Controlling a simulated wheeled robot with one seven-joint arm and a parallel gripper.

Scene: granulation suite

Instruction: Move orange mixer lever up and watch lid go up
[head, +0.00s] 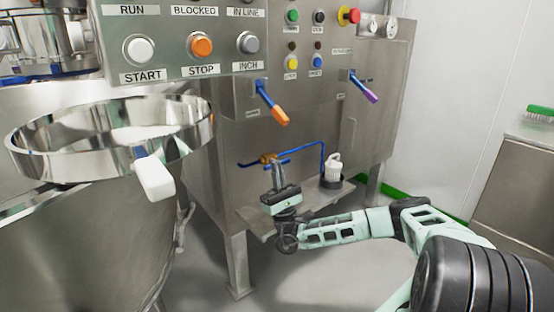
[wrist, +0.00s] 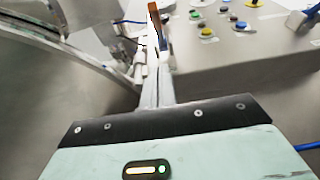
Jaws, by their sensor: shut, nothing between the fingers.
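The orange mixer lever (head: 272,103) sticks out from the steel cabinet front on a blue shaft and slants down to the right. Its orange grip also shows at the top of the wrist view (wrist: 156,24), just beyond my fingertips. My gripper (head: 277,163) points upward below the lever; its fingers (wrist: 155,78) are shut and empty. In the head view a gap shows between the fingertips and the grip. A round steel vessel (head: 60,163) with a shiny rim and a white handle stands at left. I cannot tell which part is the lid.
A purple-gripped lever (head: 363,87) sits right of the orange one. A button panel (head: 170,45) is above. A steel counter (head: 520,180) stands at right.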

